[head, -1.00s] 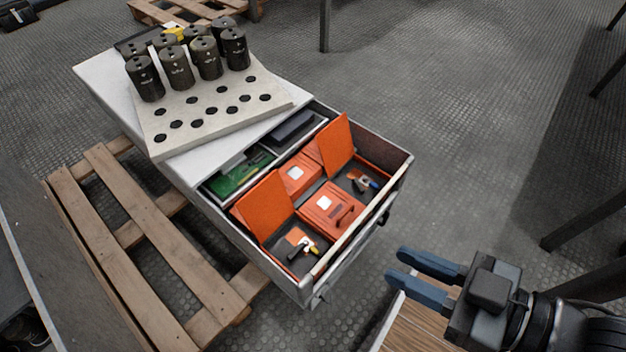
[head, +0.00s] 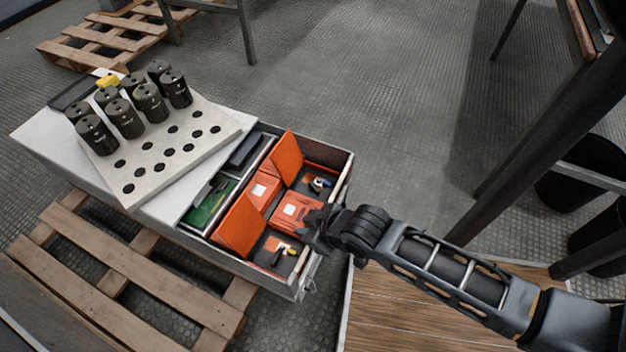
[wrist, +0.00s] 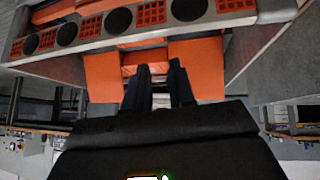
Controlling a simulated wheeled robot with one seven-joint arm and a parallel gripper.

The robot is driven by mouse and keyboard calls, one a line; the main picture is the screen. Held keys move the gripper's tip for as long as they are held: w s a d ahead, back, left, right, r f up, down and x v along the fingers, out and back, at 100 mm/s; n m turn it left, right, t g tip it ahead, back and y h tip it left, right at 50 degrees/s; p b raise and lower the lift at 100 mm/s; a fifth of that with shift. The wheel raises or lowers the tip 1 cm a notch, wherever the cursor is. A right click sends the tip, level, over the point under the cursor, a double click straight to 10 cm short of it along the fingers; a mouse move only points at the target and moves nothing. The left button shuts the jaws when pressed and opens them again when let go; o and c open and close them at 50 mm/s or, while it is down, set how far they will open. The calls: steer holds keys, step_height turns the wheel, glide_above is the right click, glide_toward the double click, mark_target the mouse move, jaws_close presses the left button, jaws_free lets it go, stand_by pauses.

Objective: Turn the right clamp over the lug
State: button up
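In the head view, the right clamp (head: 319,184) is a small metal piece with a blue part, in the right open compartment behind a raised orange lid (head: 287,157). A second clamp (head: 283,254), with a dark part and a pale metal piece, lies in the left open compartment. The lug is too small to make out. My gripper (head: 314,229) hangs over the drawer front, beside the middle orange box and apart from the right clamp. In the wrist view, my gripper (wrist: 159,85) has its two dark fingers apart, with nothing visible between them. The clamps cannot be made out there.
The middle orange box (head: 294,209) is closed, between the compartments. The left orange lid (head: 238,224) stands raised. The drawer's front wall (head: 336,198) edges the work area. Dark cylinders (head: 124,118) stand on a holed board. A wooden pallet (head: 130,262) lies at left.

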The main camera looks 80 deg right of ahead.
mark_target(315, 186)
steer(key=d+f+g, duration=0.1)
steer(key=d, duration=0.2)
steer(key=w+d+f+m+g, duration=0.1)
steer(key=d+f, duration=0.1)
steer(key=d, duration=0.1)
steer(key=w+d+f+m+g, duration=0.1)
steer(key=d+f, duration=0.1)
steer(key=d, duration=0.1)
steer(key=shift+w+d+f+g+y, duration=0.15)
steer(key=shift+w+f+g+y, duration=0.05)
steer(key=shift+w+g+y, duration=0.1)
steer(key=d+m+g+y, duration=0.1)
steer(key=d, duration=0.2)
steer(key=d+g+y, duration=0.1)
steer(key=d, duration=0.3)
steer(key=d+r+m+g+y, duration=0.1)
steer(key=d, duration=0.2)
steer(key=shift+s+d+m, duration=0.15)
steer(key=shift+d+m, duration=0.1)
steer(key=shift+m, duration=0.05)
step_height(315, 186, down, 8)
steer(key=b, duration=0.3)
steer(key=shift+r, duration=0.1)
steer(key=shift+c, duration=0.4)
jaws_close()
